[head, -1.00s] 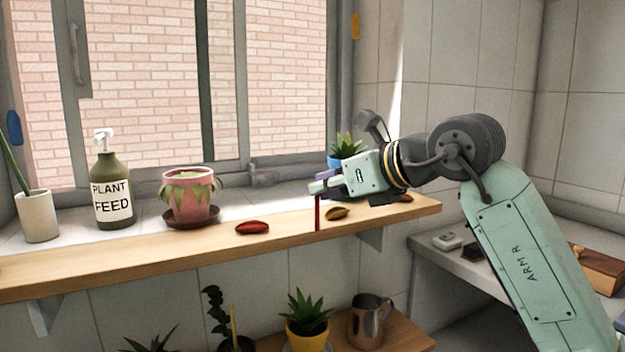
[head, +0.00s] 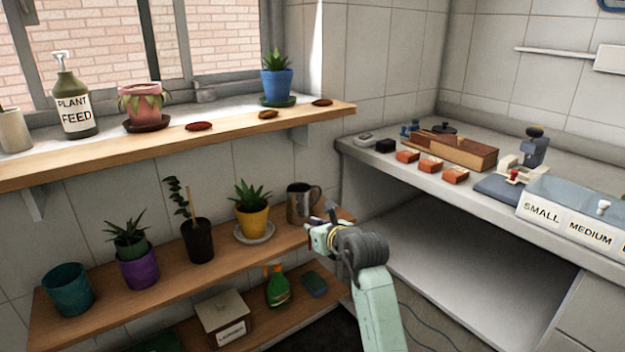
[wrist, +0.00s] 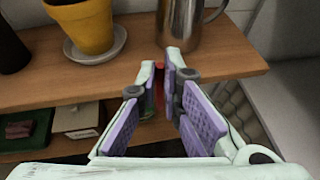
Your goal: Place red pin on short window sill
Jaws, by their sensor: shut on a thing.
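My gripper (head: 322,226) is low in the head view, by the right end of the lower wooden shelf, close to the metal jug (head: 302,203). In the wrist view my gripper (wrist: 165,80) is shut on the thin red pin (wrist: 159,97), which shows between the two fingers. Most of the pin is hidden by the fingers, and I cannot make it out in the head view. The wooden window sill (head: 230,130) runs under the window at upper left, above and behind my gripper.
The sill holds a plant feed bottle (head: 74,102), a pink pot (head: 142,102), a blue pot (head: 276,86) and several brown-red pieces. The lower shelf (head: 215,258) holds potted plants and the jug. A counter (head: 370,152) with small boxes stands right. The sill's front edge is clear.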

